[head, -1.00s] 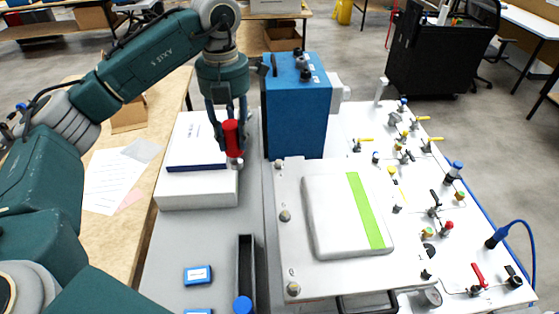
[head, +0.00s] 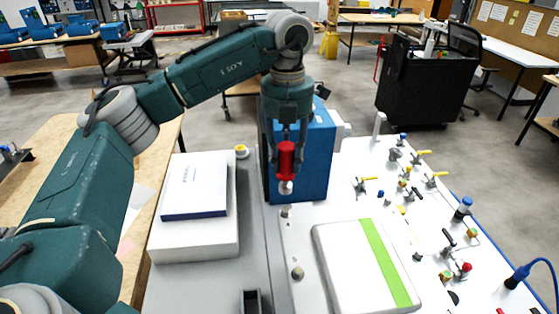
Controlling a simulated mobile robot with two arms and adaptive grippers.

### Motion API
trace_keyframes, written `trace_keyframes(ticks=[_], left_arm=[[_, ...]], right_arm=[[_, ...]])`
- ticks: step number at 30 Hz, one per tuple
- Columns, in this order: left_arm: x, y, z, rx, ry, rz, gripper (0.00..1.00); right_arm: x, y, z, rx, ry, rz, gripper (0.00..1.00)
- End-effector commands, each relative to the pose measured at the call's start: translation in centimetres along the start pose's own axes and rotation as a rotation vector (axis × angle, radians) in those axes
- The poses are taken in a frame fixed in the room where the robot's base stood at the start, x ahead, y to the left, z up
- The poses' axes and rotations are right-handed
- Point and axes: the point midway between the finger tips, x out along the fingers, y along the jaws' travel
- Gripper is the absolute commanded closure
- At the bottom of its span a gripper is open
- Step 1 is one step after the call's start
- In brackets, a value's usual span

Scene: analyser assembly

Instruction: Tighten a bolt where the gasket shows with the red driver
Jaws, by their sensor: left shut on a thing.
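My left gripper (head: 286,146) is shut on the red driver (head: 286,163), which hangs upright in front of the blue box. The driver's pale tip points down, a little above a bolt (head: 286,211) in the picture, at the far left corner of the white plate (head: 305,285). A gap shows between tip and bolt. A second bolt (head: 297,272) stands nearer along the plate's left edge. I cannot make out the gasket at this size. The plate's near part is cut off by the picture's lower edge. My right gripper is not in view.
The tall blue box (head: 318,165) stands close behind the driver. A white cover with a green stripe (head: 385,262) lies on the plate. Valves and fittings (head: 408,195) crowd the panel at right. A blue-and-white booklet (head: 196,187) lies on a white box (head: 190,240) at left.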

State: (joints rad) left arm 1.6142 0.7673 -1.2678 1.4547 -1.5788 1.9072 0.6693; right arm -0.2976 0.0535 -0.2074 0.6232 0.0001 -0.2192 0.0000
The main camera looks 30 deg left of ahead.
Motion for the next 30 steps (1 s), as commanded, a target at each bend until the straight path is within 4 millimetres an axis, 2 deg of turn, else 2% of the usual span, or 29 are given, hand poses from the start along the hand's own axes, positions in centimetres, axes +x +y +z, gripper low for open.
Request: trace_keyframes(ticks=[6, 9, 15, 21, 30], left_arm=[[2.0, 0.0, 0.0, 0.001, 0.001, 0.0, 1.0], [3.0, 0.0, 0.0, 0.0, 0.0, 0.0, 1.0], [4.6, 0.0, 0.0, 0.001, 0.0, -0.001, 1.0], [5.1, 0.0, 0.0, 0.001, 0.0, 0.0, 1.0], [5.1, 0.0, 0.0, 0.001, -0.001, 0.0, 1.0]], right_arm=[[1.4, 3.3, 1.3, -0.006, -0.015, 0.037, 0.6], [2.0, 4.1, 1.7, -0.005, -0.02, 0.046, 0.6], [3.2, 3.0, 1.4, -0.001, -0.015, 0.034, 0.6], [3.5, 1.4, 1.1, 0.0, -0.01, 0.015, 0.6], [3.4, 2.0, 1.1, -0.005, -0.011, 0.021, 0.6]])
